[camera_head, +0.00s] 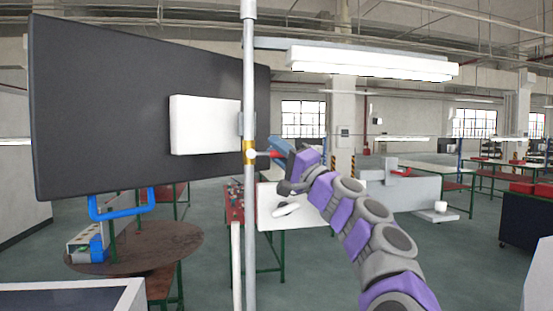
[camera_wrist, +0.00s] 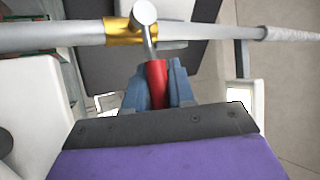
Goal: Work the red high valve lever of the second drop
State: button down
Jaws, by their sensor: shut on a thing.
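The red valve lever (camera_wrist: 156,84) sits between the two blue-grey fingers of my gripper (camera_wrist: 158,88) in the wrist view. A grey stem joins the lever to a brass valve body (camera_wrist: 122,30) on a grey pipe (camera_wrist: 60,36). In the head view the pipe (camera_head: 250,220) stands upright, with the brass valve (camera_head: 249,152) at about mid-height. The red lever (camera_head: 269,154) points right from the valve towards my gripper (camera_head: 280,150). My gripper is shut on the lever, and its fingers cover part of the red grip.
A large dark panel (camera_head: 120,100) with a white box (camera_head: 203,125) stands just left of the pipe. A lamp bar (camera_head: 370,64) hangs above my arm. A round brown table (camera_head: 135,248) is lower left. Workbenches (camera_head: 430,170) stand behind at right, with open floor between.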

jog(key=shift+w+f, duration=0.15)
jog(key=shift+f, duration=0.25)
jog(key=c, duration=1.4)
grip_release()
jog(key=shift+a, duration=0.1)
jog(key=o, duration=0.3)
jog(key=shift+o, duration=0.2)
jog(key=shift+r, duration=0.15)
jog(key=shift+b+v, duration=0.5)
jog(key=shift+v, duration=0.35)
jog(key=b+v, duration=0.3)
jog(key=v, duration=1.3)
jog(key=shift+w+b, duration=0.15)
jog(key=shift+b, duration=0.15)
